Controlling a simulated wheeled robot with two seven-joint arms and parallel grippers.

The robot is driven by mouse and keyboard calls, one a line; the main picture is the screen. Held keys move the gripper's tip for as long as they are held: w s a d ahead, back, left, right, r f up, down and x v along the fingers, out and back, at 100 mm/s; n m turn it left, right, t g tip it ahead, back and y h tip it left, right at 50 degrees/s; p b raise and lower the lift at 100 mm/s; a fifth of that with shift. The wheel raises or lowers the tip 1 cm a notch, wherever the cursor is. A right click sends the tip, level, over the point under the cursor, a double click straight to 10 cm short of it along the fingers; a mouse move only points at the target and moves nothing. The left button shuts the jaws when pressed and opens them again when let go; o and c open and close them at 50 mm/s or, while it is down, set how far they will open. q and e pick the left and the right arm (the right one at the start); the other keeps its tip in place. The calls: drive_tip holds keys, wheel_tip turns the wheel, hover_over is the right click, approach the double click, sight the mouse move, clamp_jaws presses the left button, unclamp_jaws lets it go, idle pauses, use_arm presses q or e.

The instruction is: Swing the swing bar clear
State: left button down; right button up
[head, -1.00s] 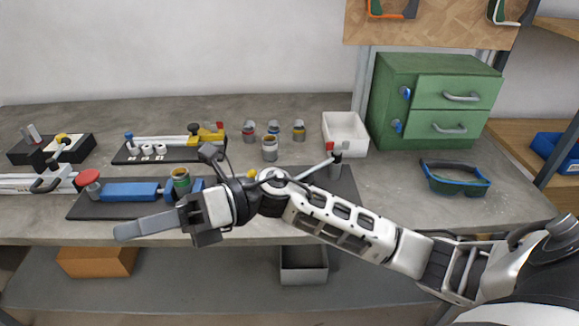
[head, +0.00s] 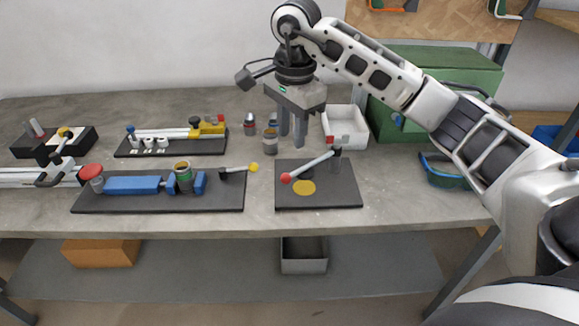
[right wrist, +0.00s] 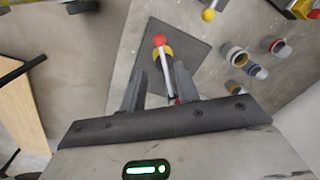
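The swing bar (head: 312,166) is a light rod with a red ball on its end. It is joined to an upright post (head: 337,160) on a black base plate (head: 335,196). The bar reaches left and forward from the post, and a yellow disc (head: 304,187) lies on the plate below it. My right gripper (head: 291,141) points down, open and empty, behind and left of the post. In the right wrist view the bar (right wrist: 165,72) shows between its two separated fingers (right wrist: 160,80), and I cannot tell any contact. My left gripper is not in view.
A blue clamp fixture (head: 132,186) with a yellow-knobbed lever (head: 254,167) stands left of the plate. Cans (head: 270,142) and a white bin (head: 345,126) stand behind. A green drawer cabinet (head: 440,75) is at back right.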

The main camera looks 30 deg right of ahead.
sight(313, 164)
drive_tip(key=f, duration=0.6)
drive_tip(key=f+p, duration=0.1)
drive_tip(key=f, duration=0.3)
drive_tip(key=shift+w, duration=0.3)
clamp_jaws()
